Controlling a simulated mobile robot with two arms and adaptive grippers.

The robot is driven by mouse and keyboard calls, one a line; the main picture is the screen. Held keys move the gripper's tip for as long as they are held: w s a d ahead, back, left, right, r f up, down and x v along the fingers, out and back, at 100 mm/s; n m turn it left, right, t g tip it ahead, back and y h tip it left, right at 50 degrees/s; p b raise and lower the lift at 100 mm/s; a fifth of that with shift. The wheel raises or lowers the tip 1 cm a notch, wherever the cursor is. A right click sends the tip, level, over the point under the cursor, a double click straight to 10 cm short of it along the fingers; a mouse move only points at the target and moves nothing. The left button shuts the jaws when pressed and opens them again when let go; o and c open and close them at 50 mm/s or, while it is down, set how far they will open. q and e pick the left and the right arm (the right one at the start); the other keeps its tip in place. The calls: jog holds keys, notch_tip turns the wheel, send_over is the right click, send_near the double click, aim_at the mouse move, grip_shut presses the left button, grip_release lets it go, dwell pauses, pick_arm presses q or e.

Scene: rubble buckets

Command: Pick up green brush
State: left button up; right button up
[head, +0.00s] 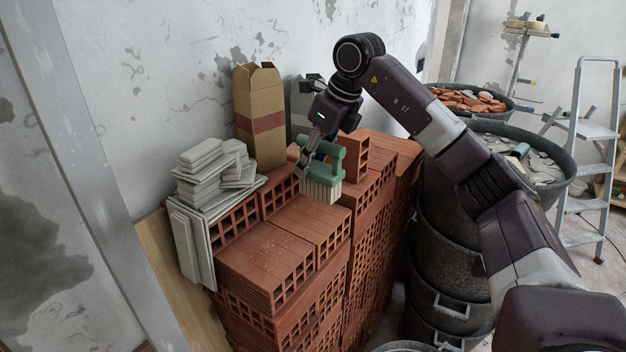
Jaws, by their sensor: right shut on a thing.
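The green brush (328,150) has a green handle and pale bristles (321,190) that point down. It is on top of the stack of red hollow bricks (284,235), near the back. I cannot tell whether the bristles touch the bricks. My right gripper (306,164) reaches in from the right and is shut on the brush's green handle, at its left side. The fingertips are partly hidden against the handle. My left gripper is not in the head view.
Pale tiles (206,172) lie piled left of the brush. A cardboard box (259,117) stands behind. A single brick (354,155) is close on the right. Black buckets of rubble (468,98) and a stepladder (597,130) stand farther right. The wall is close behind.

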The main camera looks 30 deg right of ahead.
notch_tip(320, 180, up, 15)
jog(key=shift+r, duration=0.1)
jog(key=o, duration=0.6)
jog(key=c, duration=0.6)
